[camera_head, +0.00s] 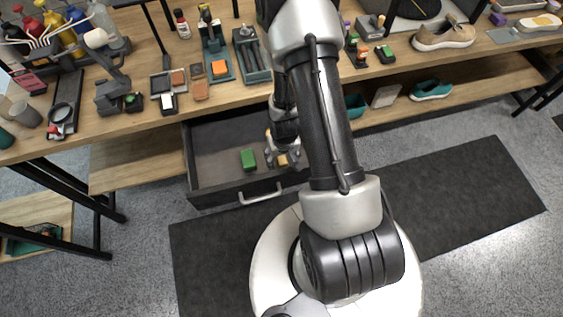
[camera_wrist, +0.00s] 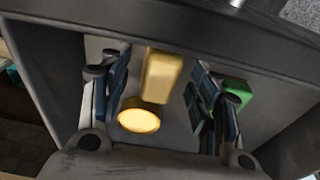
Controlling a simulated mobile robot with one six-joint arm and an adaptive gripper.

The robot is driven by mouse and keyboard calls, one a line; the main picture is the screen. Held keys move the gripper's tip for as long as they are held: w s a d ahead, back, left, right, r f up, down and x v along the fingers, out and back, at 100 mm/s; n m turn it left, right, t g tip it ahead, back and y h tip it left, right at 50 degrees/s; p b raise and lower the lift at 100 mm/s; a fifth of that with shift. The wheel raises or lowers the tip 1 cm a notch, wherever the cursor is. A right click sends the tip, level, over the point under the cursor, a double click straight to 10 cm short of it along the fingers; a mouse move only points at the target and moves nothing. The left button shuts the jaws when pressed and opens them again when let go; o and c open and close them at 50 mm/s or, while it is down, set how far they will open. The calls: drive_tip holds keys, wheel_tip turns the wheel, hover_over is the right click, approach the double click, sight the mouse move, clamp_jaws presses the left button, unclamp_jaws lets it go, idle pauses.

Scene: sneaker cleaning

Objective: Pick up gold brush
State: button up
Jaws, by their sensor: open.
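A gold block-shaped thing (camera_wrist: 162,75), which looks like the gold brush, lies in the open drawer (camera_head: 220,189). In the head view only a small patch of gold (camera_head: 282,160) shows below my gripper (camera_head: 284,152). In the wrist view my gripper (camera_wrist: 158,92) is open, with its dark finger pads to the left and right of the gold block and gaps on both sides. A round yellow disc (camera_wrist: 138,121) lies close to the block's near end, between the fingers. My arm hides the drawer's right part in the head view.
A green block (camera_head: 248,160) lies in the drawer left of my gripper; it also shows behind the right finger in the wrist view (camera_wrist: 237,95). The drawer walls stand close around. The tabletop (camera_head: 130,128) above carries bottles, a lamp and several tools.

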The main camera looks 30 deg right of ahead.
sight(282, 157)
drive_tip(key=shift+c, duration=0.2)
drive_tip(key=c, duration=1.2)
drive_tip(key=shift+r+p, duration=6.15)
drive_tip(key=shift+r, duration=3.8)
drive_tip(key=o, duration=0.6)
drive_tip(key=c, duration=0.4)
